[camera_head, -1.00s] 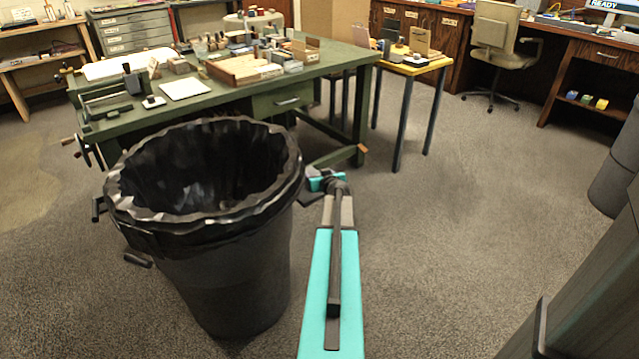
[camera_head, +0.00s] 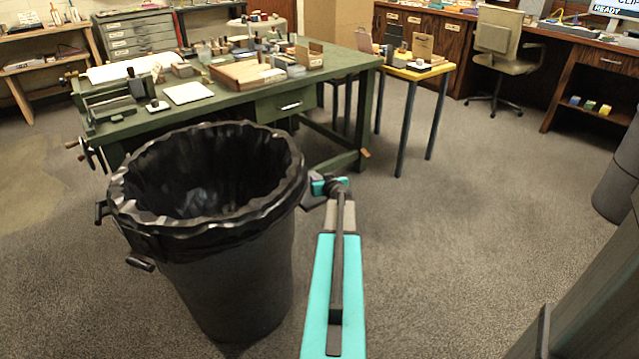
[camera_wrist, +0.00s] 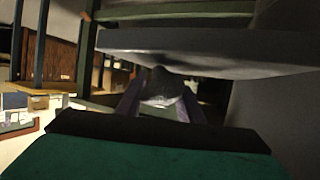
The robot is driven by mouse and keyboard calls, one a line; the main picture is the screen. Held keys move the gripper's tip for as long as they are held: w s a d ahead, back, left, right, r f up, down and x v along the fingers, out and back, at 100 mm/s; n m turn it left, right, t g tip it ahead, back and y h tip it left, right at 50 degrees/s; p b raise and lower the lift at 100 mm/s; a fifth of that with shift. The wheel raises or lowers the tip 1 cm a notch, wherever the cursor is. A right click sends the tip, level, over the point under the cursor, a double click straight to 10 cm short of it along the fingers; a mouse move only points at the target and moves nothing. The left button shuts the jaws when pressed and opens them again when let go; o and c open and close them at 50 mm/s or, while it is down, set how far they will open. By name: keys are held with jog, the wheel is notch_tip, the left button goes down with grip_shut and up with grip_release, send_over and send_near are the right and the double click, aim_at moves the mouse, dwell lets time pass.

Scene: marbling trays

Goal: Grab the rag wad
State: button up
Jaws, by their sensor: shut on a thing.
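In the head view my teal arm reaches forward along the right side of the black bin. My wrist shows near the bin's right rim, and the bin hides the fingers and the wad there.
The large lined black bin (camera_head: 225,275) stands close at my arm's left. The green workbench (camera_head: 225,95), crowded with tools and boxes, is behind it. A yellow side table (camera_head: 425,70) stands to the right. Carpeted floor is open on the right, before a chair (camera_head: 497,45).

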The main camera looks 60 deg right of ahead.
jog(key=shift+r, duration=0.7)
notch_tip(320, 180, up, 2)
jog(key=shift+r+p, duration=0.2)
jog(key=shift+p, duration=0.2)
jog(key=s+a+r+p, duration=0.1)
jog(key=s+a+p, duration=0.2)
jog(key=s+a, duration=0.7)
jog(key=shift+s, duration=1.15)
jog(key=shift+a, duration=0.1)
